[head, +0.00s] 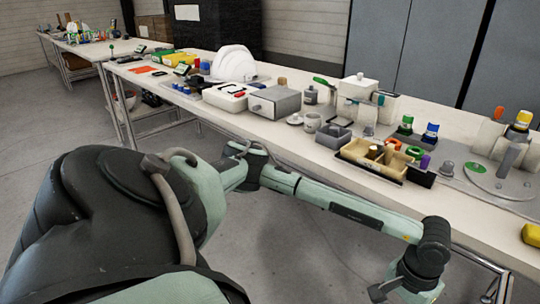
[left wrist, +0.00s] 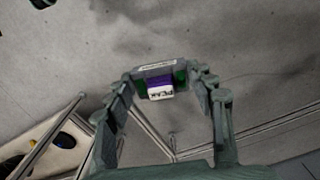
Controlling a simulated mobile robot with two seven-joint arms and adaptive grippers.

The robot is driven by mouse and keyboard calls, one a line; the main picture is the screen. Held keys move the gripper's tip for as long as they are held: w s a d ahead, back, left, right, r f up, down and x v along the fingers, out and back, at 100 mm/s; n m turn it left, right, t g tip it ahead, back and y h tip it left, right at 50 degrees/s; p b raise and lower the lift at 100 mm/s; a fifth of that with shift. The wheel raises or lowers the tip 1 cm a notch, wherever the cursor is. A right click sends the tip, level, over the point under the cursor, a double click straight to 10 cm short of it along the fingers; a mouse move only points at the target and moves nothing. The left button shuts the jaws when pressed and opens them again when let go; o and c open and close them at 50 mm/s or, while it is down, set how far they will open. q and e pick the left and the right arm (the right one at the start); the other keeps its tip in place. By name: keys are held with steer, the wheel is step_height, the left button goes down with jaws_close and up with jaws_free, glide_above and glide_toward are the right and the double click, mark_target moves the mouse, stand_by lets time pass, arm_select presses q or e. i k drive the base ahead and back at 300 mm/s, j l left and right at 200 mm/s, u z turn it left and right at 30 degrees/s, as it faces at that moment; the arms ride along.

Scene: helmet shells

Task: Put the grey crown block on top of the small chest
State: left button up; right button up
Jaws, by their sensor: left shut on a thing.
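The small chest (head: 275,101) looks to be the grey metal box with a round knob on its front, standing on the long bench; its top looks bare. My left gripper (head: 380,292) is at the lower edge of the head view, in front of the bench and well right of the chest. In the left wrist view its fingers (left wrist: 165,82) are shut on a small grey block (left wrist: 153,67) with green sides and a purple-and-white label that seems to read "PEAK". I cannot tell whether this is the crown block. My right gripper is not in view.
The bench (head: 290,133) is crowded. A white helmet (head: 234,64) and a white case (head: 228,97) stand left of the chest. A canister (head: 311,95), a mug (head: 312,122), a grey open box (head: 333,137) and a beige tray (head: 372,168) stand to its right.

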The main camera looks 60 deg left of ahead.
mark_target(276, 92)
steer(key=k+j, duration=0.1)
steer(key=j, duration=0.4)
steer(key=k+j, duration=0.1)
steer(key=j, duration=0.4)
steer(key=k+j, duration=0.1)
steer(key=j, duration=0.35)
steer(key=k+j, duration=0.1)
steer(key=j, duration=0.4)
steer(key=k+j, duration=0.1)
steer(key=j, duration=0.4)
steer(key=k+j, duration=0.15)
steer(key=j, duration=0.35)
steer(key=k+j, duration=0.1)
steer(key=j, duration=0.4)
steer(key=k+j, duration=0.1)
steer(key=j, duration=0.4)
steer(key=z, duration=0.05)
